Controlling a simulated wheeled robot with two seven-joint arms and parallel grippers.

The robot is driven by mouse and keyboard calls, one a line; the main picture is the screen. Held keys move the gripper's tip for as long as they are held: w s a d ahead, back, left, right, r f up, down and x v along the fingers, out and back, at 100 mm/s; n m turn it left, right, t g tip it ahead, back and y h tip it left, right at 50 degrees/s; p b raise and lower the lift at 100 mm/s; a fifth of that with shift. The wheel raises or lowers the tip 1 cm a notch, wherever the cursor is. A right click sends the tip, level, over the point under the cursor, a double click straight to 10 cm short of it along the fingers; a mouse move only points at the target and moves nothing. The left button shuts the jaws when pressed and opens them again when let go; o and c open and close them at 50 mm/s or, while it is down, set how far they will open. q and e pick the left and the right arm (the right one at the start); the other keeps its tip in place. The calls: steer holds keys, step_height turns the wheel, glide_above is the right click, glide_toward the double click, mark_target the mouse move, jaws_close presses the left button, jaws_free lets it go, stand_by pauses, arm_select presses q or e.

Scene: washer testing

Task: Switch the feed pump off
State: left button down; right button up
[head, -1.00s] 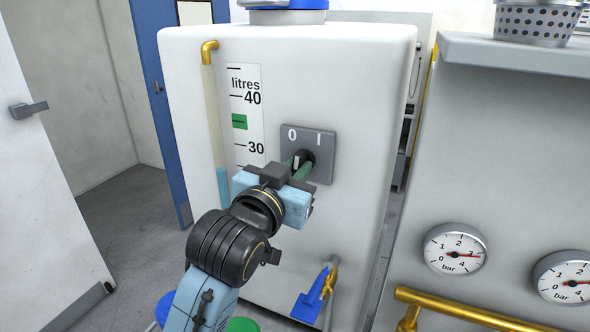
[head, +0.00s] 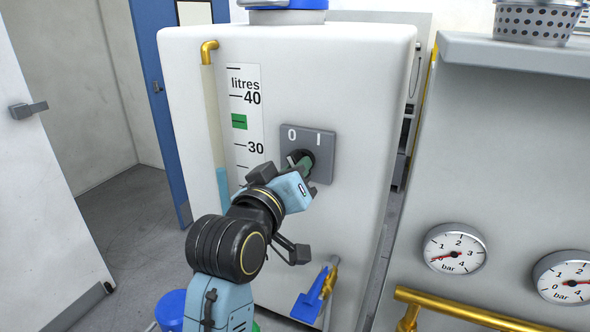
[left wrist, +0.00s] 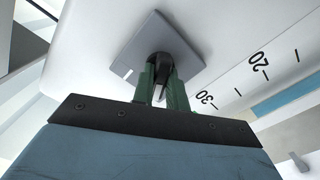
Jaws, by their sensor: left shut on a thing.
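The feed pump switch is a grey square plate (head: 322,146) marked 0 and I on the front of the white tank (head: 355,90). Its dark round knob (head: 308,158) sits in the middle of the plate. My left gripper (head: 301,163) reaches it from below left, rolled to a slant, with green fingers on the knob. In the left wrist view the fingers (left wrist: 162,75) are shut on the dark knob (left wrist: 159,62), in front of the grey plate (left wrist: 140,50). The fingers hide most of the knob, so its pointer is not clear. My right gripper is out of view.
A litre scale (head: 247,120) and sight tube (head: 215,120) run left of the switch. A blue-handled tap (head: 312,300) is below. Pressure gauges (head: 455,249) and a brass pipe (head: 470,315) are at right. The left gauge's needle points near 0.

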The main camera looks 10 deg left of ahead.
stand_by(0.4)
arm_select(q)
steer(key=c, duration=1.4)
jaws_free()
